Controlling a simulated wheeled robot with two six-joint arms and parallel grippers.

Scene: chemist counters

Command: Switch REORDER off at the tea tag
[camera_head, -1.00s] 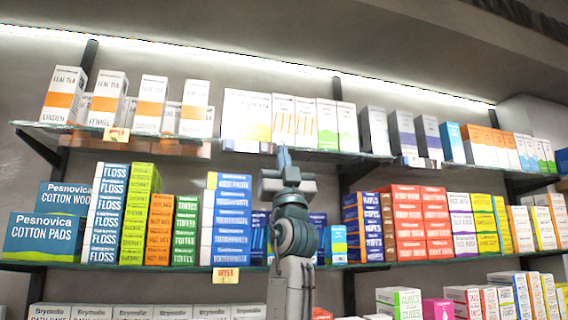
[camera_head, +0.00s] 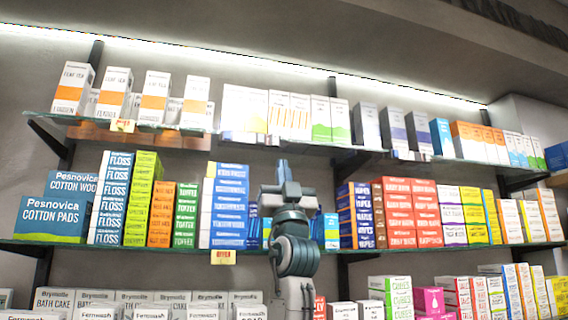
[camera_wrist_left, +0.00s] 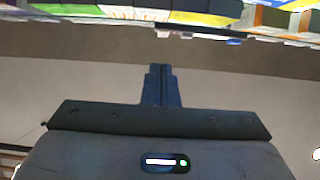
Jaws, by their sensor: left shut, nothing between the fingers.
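The tea boxes (camera_head: 153,97), white with orange bands, stand in a row at the left of the top glass shelf. A small yellow tag with reddish print (camera_head: 122,125) hangs on that shelf's front edge below them; its print is too small to read. My left gripper (camera_head: 284,170) points up in front of the middle shelf, right of and lower than this tag, and apart from it. Its fingers are shut and empty; they also show in the left wrist view (camera_wrist_left: 161,84). The tag cannot be made out in the wrist view. My right gripper is not in view.
A similar tag (camera_head: 222,257) hangs on the middle shelf's front edge (camera_head: 120,246). Floss (camera_head: 111,198), cotton pads (camera_head: 52,219) and other boxes crowd that shelf. More boxes (camera_head: 150,303) stand below. Dark brackets (camera_head: 50,140) hold the top shelf.

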